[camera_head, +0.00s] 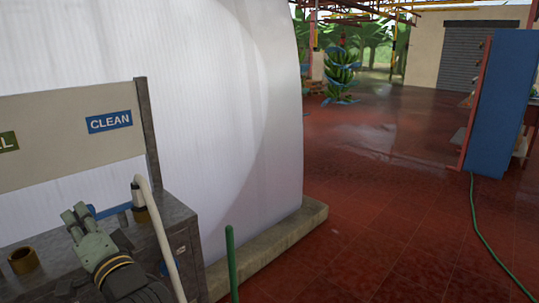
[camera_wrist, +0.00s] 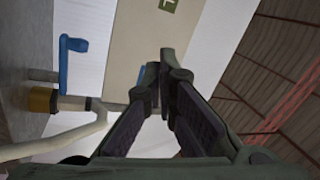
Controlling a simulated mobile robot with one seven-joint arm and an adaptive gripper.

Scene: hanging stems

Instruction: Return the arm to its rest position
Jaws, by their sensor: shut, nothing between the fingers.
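My gripper (camera_head: 76,214) is at the lower left of the head view, in front of and over a grey metal workbench (camera_head: 178,240). It points up and away toward the panel behind the bench. In the wrist view the fingers of my gripper (camera_wrist: 158,72) come together at their tips with nothing between them. The brass fitting (camera_wrist: 42,100) is at the left in the wrist view, apart from the fingers.
A beige panel with a blue CLEAN sign (camera_head: 109,121) stands behind the bench. A brass-coloured ring (camera_head: 23,260) sits on the bench at left. A blue handle (camera_wrist: 70,45) is near the fitting. A green post (camera_head: 231,262) stands at front. The red tiled floor (camera_head: 380,200) is largely clear.

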